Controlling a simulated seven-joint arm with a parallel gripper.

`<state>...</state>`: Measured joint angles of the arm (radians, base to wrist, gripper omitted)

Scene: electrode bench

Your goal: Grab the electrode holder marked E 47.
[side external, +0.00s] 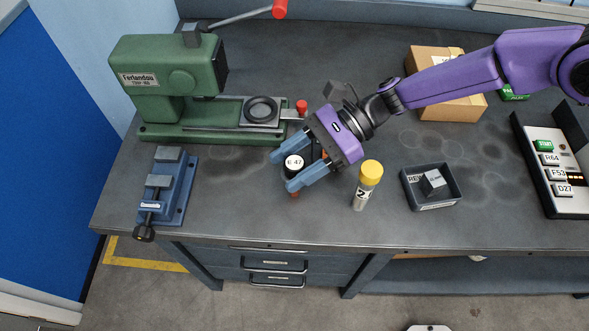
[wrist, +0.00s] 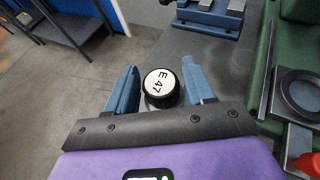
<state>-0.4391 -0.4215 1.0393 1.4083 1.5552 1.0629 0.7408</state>
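The electrode holder marked E 47 (side external: 293,163) has a round white top with black lettering and a black rim. It stands on the bench near the front edge. My gripper (side external: 284,170) reaches over it from the upper right, with one blue finger on each side of it. In the wrist view the holder's top (wrist: 161,86) lies between the two fingers of my gripper (wrist: 160,88), which are spread. A small gap shows at the left finger; the right finger is very close, and I cannot tell whether it touches. The holder's lower body is mostly hidden.
A yellow-capped cylinder (side external: 367,184) stands just right of my gripper. A blue vise (side external: 168,190) and green press (side external: 165,80) are left. A cardboard box (side external: 430,62) is behind my arm.

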